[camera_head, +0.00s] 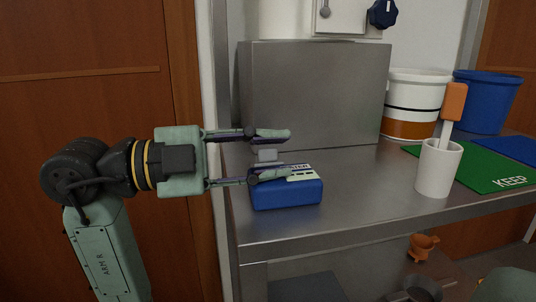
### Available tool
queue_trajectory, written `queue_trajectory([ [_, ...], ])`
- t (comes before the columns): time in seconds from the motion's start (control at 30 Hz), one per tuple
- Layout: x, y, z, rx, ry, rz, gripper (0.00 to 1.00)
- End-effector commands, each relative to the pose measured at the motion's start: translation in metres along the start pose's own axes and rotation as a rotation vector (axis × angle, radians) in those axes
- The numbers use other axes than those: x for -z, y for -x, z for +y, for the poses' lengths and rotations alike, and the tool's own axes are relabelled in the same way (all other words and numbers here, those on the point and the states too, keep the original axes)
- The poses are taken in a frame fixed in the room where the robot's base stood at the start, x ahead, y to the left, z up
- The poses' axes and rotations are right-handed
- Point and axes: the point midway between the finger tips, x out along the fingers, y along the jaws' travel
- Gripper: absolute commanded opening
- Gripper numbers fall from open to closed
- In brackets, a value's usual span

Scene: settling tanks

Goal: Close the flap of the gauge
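A blue box-shaped device (290,195) with a white, dark-lettered strip on top sits near the left front of the steel bench; it looks like the gauge. My gripper (272,155) reaches in from the left, its two fingers spread apart. The nearer finger crosses in front of the box's top and hides part of it. A small grey piece (266,156) shows between the fingers; I cannot tell whether it is the gauge's flap or whether a finger touches it. No flap can be made out clearly.
The steel bench (352,190) has free room right of the device. A large grey metal box (310,95) stands behind. At right are a white cup (438,170) with an orange-handled tool, a white bucket (415,90), a blue bucket (488,100) and a green mat (485,170).

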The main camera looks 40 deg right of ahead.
Motion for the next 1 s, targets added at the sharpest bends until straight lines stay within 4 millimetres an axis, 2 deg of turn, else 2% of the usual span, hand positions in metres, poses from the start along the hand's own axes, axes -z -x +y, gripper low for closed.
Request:
queue_trajectory([
  [0.57, 0.001, -0.001, -0.002, -0.006, 0.025, 0.001, 0.35],
  [0.77, 0.001, 0.0, -0.014, -0.004, 0.189, 0.001, 0.35],
  [1.0, -0.004, 0.0, -0.026, -0.003, 0.458, 0.001, 0.35],
])
